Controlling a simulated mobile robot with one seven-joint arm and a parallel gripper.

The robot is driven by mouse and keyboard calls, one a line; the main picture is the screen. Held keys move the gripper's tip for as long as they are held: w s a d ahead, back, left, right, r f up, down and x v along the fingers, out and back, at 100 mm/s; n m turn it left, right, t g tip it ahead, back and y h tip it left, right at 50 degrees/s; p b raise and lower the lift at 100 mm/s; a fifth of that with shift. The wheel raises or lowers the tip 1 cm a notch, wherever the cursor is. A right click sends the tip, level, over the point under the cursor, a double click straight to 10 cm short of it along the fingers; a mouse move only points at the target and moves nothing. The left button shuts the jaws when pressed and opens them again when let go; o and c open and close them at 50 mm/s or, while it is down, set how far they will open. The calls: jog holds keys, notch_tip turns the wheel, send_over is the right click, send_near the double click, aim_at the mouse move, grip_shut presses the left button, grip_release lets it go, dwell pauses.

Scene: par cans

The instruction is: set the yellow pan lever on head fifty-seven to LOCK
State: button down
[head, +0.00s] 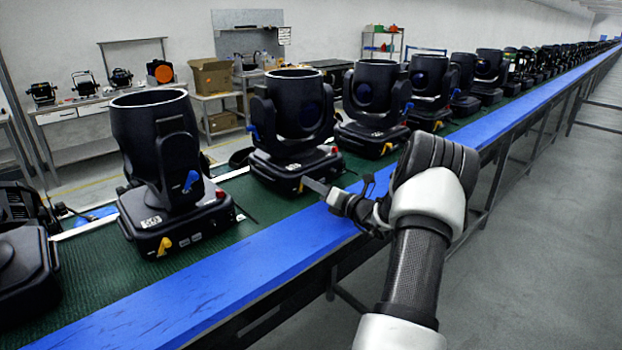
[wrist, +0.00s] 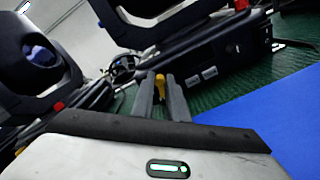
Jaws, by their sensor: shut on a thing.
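My gripper (head: 308,184) reaches over the blue rail to the base of a black moving head (head: 288,130), the second full one from the left. In the wrist view my gripper (wrist: 158,80) is shut on the yellow pan lever (wrist: 159,80), which shows upright between its two fingers. In the head view the fingertips mostly hide this lever. The head's number and any LOCK marking are not readable, so I cannot tell which setting the lever is at.
Another black head (head: 160,145) stands to the left with its own yellow lever (head: 164,246). More heads line the green belt (head: 95,285) into the distance. The blue rail (head: 240,282) runs along the front. Grey floor to the right is clear.

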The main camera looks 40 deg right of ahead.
jog(key=shift+d+m+p, duration=0.15)
jog(key=shift+m+p, duration=0.15)
jog(key=shift+m, duration=0.2)
jog(key=c, duration=1.7)
grip_release()
jog(key=shift+c, duration=0.2)
jog(key=shift+s, duration=0.1)
jog(key=s+d, duration=0.1)
jog(key=s, duration=1.6)
jog(key=shift+d, duration=0.2)
